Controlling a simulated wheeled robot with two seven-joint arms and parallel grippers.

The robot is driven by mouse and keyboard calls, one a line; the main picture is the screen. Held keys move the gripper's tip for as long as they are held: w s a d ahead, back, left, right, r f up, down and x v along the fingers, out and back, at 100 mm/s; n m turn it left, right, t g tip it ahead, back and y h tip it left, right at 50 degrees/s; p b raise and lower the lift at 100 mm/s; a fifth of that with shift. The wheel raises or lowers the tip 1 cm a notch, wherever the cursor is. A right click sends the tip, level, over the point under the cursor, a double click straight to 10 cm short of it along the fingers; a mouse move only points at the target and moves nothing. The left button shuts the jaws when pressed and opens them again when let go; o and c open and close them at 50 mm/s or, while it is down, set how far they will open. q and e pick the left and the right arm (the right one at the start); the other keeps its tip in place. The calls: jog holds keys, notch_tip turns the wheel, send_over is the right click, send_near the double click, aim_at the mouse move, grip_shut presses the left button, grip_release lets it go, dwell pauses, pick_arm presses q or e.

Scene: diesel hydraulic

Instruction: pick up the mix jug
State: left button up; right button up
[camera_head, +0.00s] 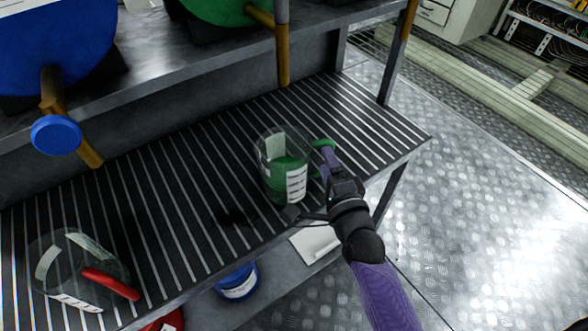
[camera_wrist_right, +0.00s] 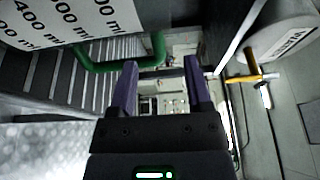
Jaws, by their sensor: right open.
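A clear jug with a green handle (camera_head: 323,144), white scale labels and green contents (camera_head: 283,172) stands upright on the slatted shelf, near its front edge. A second clear jug (camera_head: 62,262) with a red handle (camera_head: 110,283) is at the lower left; I cannot tell by name which is the mix jug. My right gripper (camera_head: 327,172) is open at the green handle's side. In the right wrist view the green handle (camera_wrist_right: 122,63) passes by the left fingertip and its outer part shows between the fingertips (camera_wrist_right: 160,68). Contact is unclear. My left gripper is out of view.
The ribbed dark shelf (camera_head: 180,190) has free room between the jugs. Blue (camera_head: 55,40) and green (camera_head: 215,8) drums with taps stand above at the back. A blue container (camera_head: 237,283) and a white sheet (camera_head: 315,243) are below. Metal floor lies right.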

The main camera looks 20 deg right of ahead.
aim_at(317, 141)
jog(key=w, duration=0.2)
jog(key=w+b, duration=0.1)
jog(key=w, duration=0.1)
jog(key=w+b, duration=0.1)
jog(key=w, duration=0.1)
jog(key=shift+f, duration=0.25)
jog(key=shift+w, duration=0.2)
jog(key=shift+r, duration=0.15)
jog(key=c, duration=0.5)
grip_shut()
pick_arm(q)
jog(key=shift+s+a+f+g, duration=0.15)
jog(key=shift+s+a+f, duration=0.2)
jog(key=shift+f, duration=0.25)
jog(key=shift+s+a+f+g, duration=0.15)
jog(key=shift+s+a+f, duration=0.15)
jog(key=shift+f, duration=0.25)
jog(key=shift+w+d, duration=0.2)
jog(key=shift+d, duration=0.05)
jog(key=shift+s+a, duration=0.2)
jog(key=shift+s, duration=0.05)
